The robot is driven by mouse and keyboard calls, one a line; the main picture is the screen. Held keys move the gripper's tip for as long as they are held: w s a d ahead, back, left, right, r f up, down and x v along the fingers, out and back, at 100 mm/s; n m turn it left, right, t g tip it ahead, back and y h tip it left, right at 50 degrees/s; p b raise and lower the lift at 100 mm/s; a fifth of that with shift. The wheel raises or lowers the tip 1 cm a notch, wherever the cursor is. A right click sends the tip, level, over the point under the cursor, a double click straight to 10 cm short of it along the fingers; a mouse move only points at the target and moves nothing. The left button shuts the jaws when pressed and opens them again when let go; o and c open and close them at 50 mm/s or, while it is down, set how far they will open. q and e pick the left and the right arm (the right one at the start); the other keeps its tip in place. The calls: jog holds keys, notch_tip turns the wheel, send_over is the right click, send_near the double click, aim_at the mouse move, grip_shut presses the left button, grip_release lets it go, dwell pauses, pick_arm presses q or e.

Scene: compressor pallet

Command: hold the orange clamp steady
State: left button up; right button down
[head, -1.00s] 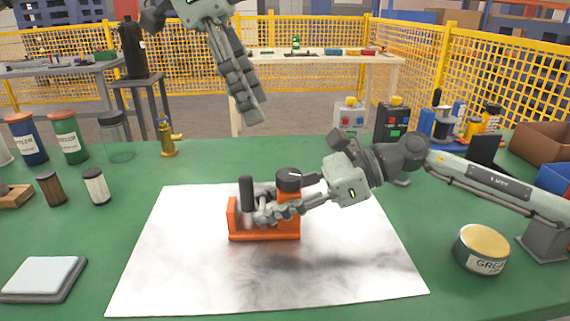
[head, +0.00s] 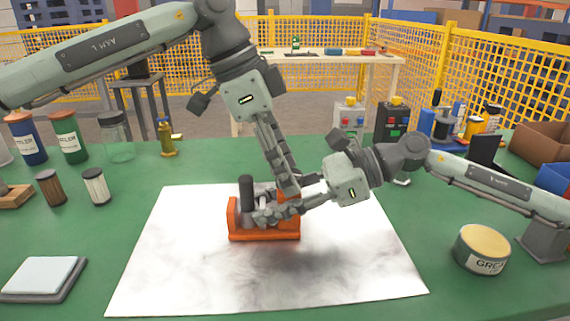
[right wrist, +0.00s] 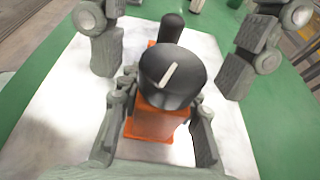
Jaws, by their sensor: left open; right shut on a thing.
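The orange clamp (head: 262,236) sits on the white sheet (head: 190,270) in the middle of the table. It has a black upright handle (head: 246,193) and a round black knob with a pale line on top (right wrist: 172,76). My right gripper (head: 265,215) is shut on the clamp from the right; its fingers lie along both sides of the orange body in the right wrist view. My left gripper (head: 288,188) is above the clamp, pointing down and open, its fingers on either side of the knob and apart from it in the right wrist view. The fingers hide the knob in the head view.
A grease tin (head: 482,248) stands at the right, near my right arm. Several jars and filters stand at the left, with a small brass fitting (head: 166,138) behind. A grey pad (head: 42,278) lies front left. The front of the sheet is clear.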

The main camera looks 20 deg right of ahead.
pick_arm(q)
jog(key=c, duration=1.2)
jog(key=shift+o, duration=0.2)
jog(key=shift+m, duration=0.3)
